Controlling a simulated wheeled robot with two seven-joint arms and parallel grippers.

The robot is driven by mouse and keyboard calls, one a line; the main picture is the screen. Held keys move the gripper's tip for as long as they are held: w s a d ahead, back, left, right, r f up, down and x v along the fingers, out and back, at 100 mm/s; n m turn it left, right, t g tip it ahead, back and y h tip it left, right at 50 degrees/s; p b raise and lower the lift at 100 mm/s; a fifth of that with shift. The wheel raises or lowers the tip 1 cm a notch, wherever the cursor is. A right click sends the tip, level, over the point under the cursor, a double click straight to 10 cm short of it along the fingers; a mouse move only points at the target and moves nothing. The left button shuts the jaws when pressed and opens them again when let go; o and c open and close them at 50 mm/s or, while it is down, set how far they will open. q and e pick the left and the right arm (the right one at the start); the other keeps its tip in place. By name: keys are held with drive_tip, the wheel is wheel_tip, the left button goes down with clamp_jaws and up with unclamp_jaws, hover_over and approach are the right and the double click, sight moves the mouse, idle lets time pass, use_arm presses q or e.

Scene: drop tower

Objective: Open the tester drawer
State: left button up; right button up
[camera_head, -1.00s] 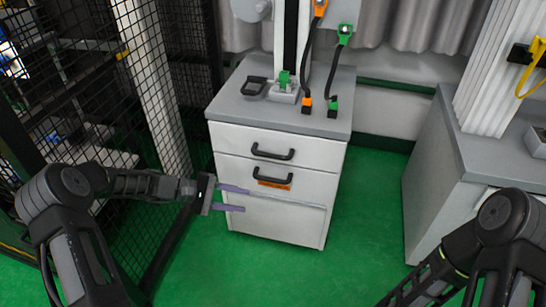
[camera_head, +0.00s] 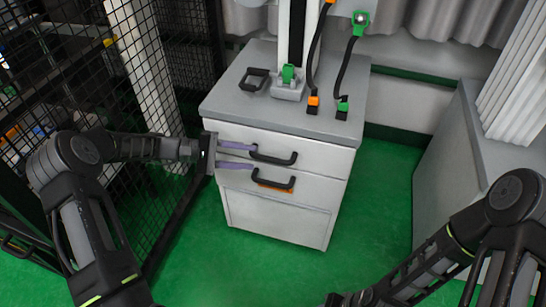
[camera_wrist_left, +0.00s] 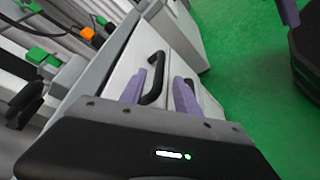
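A white cabinet (camera_head: 280,222) with a grey top has two drawers with black bar handles. The upper handle (camera_head: 274,158) is on the upper drawer (camera_head: 318,152). The lower handle (camera_head: 273,182) has an orange label under it. Both drawers look shut. My left gripper (camera_head: 254,157) is open, its purple fingers pointing right at the left end of the upper handle. In the left wrist view a black handle (camera_wrist_left: 156,80) shows between the spread fingers; I cannot tell whether they touch it. My right gripper is mostly out of sight; one purple finger (camera_wrist_left: 288,12) seems to show in the left wrist view.
A tower post, a green-topped block (camera_head: 288,85) and orange and green cable plugs (camera_head: 342,107) stand on the cabinet top. A black mesh fence (camera_head: 100,60) is close on the left. A grey bench (camera_head: 450,150) stands right, with green floor between.

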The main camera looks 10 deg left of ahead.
sight(263, 159)
use_arm(q)
drive_tip(key=x, duration=0.8)
drive_tip(key=shift+b, duration=0.3)
drive_tip(key=shift+c, duration=0.5)
drive_tip(key=shift+a, duration=0.1)
clamp_jaws()
idle(0.6)
